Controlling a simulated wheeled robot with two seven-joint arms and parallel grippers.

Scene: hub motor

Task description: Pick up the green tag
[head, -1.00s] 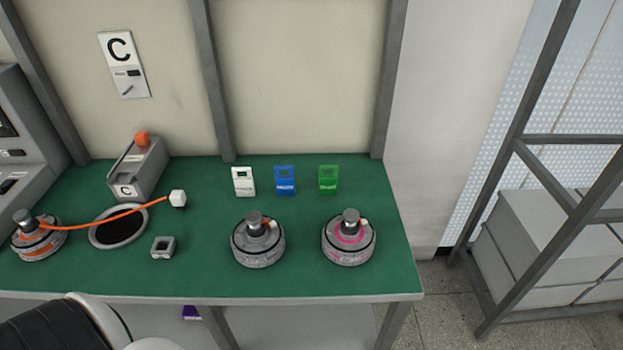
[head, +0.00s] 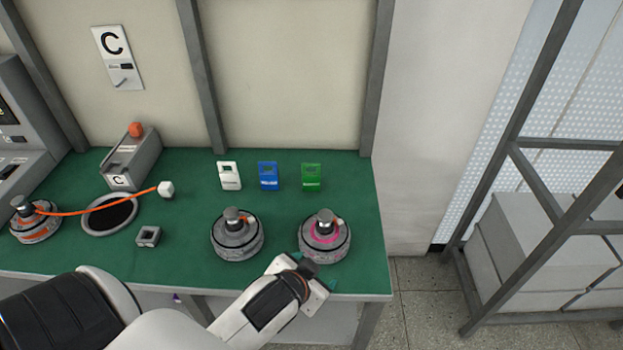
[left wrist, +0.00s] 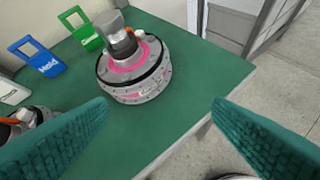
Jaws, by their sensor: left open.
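The green tag (head: 312,177) stands upright at the back right of the green table, to the right of the blue tag (head: 268,176) and the white tag (head: 229,176). In the left wrist view the green tag (left wrist: 84,30) is at the upper left, beyond the hub motor with the pink ring (left wrist: 132,66). My left gripper (head: 312,278) is at the table's front edge, in front of that hub motor. Its two teal fingers (left wrist: 165,125) are wide apart with nothing between them. My right gripper is not in view.
A second hub motor (head: 237,234) stands left of the pink-ringed one; both are between my gripper and the tags. A small grey block (head: 148,236), a round dark pad (head: 109,214) and an orange cable (head: 100,211) lie further left. The green table (head: 362,225) is clear at its right end.

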